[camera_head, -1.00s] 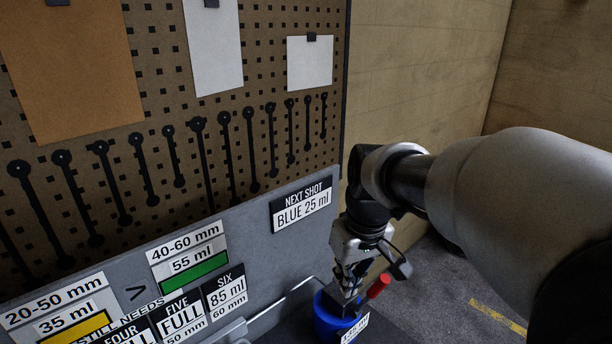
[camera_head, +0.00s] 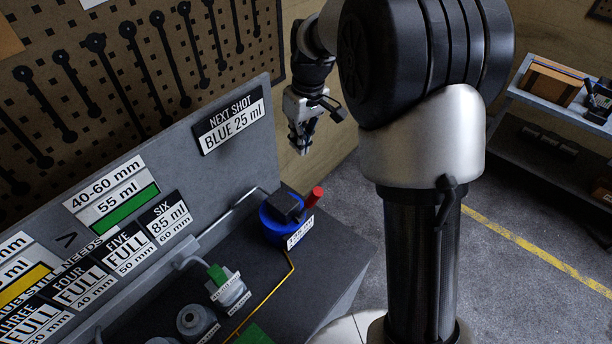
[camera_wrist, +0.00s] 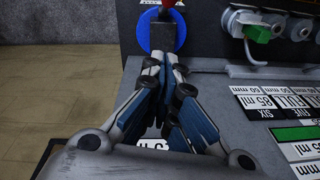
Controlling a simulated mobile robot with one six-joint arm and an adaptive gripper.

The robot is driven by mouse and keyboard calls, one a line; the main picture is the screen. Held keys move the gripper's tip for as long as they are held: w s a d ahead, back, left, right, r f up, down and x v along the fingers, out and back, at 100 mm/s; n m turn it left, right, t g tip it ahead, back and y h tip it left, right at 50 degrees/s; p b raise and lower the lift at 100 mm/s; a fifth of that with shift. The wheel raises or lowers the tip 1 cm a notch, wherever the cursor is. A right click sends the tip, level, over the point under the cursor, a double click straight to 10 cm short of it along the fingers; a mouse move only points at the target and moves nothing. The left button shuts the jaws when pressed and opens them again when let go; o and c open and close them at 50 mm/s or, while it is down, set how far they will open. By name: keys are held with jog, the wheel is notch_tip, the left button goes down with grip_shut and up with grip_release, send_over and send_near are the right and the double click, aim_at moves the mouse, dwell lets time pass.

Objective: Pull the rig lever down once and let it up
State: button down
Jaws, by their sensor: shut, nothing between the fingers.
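The rig lever, a short bar with a red grip (camera_head: 316,194), stands out from a round blue unit (camera_head: 275,228) with a dark block on top, at the right end of the dark bench. The grip points up and to the right. My gripper (camera_head: 301,150) hangs above and behind the unit, near the sign board, apart from the lever. In the wrist view my gripper (camera_wrist: 165,64) has its fingertips together and empty. Beyond them show the blue unit (camera_wrist: 144,45) and part of the red grip (camera_wrist: 167,3) at the top edge.
A grey board (camera_head: 150,255) with NEXT SHOT BLUE 25 ml (camera_head: 231,120) and other signs stands behind the bench. A shelf (camera_head: 540,115) is far right; the floor between is clear.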

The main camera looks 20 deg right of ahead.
jog(key=shift+f, duration=0.15)
jog(key=b, duration=0.1)
send_over(309, 206)
jog(key=w, duration=0.4)
notch_tip(309, 206, down, 11)
jog(key=shift+w+d+f, duration=0.1)
jog(key=shift+d, duration=0.05)
